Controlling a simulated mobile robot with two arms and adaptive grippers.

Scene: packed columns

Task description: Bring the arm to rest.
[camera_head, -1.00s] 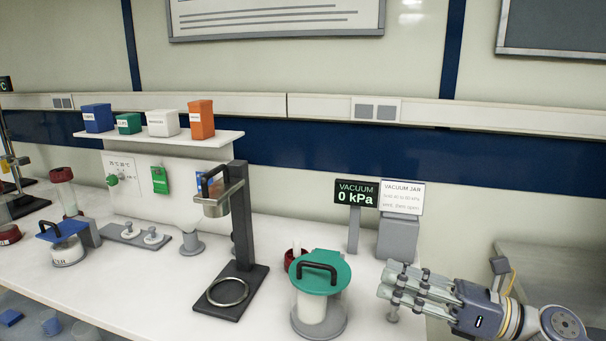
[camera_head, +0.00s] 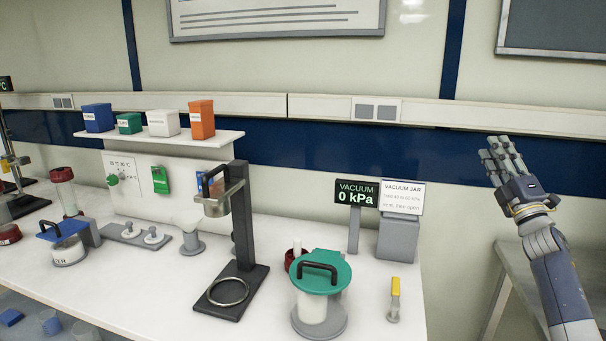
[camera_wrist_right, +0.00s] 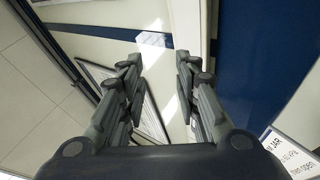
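My right gripper (camera_head: 500,160) is raised at the right of the head view, up and right of the bench, touching nothing. In the right wrist view the fingers of my right gripper (camera_wrist_right: 158,95) stand apart with an empty gap between them. My right arm (camera_head: 562,285) comes up from the lower right edge of the head view. My left gripper is not in view.
A valve with a yellow handle (camera_head: 395,290) stands at the bench's right end, beside the green-lidded jar (camera_head: 320,272). A gauge display (camera_head: 356,192) reads 0 kPa, next to a vacuum jar sign (camera_head: 402,197). A dark stand (camera_head: 240,250) holds a metal ring. The space around my right gripper is clear.

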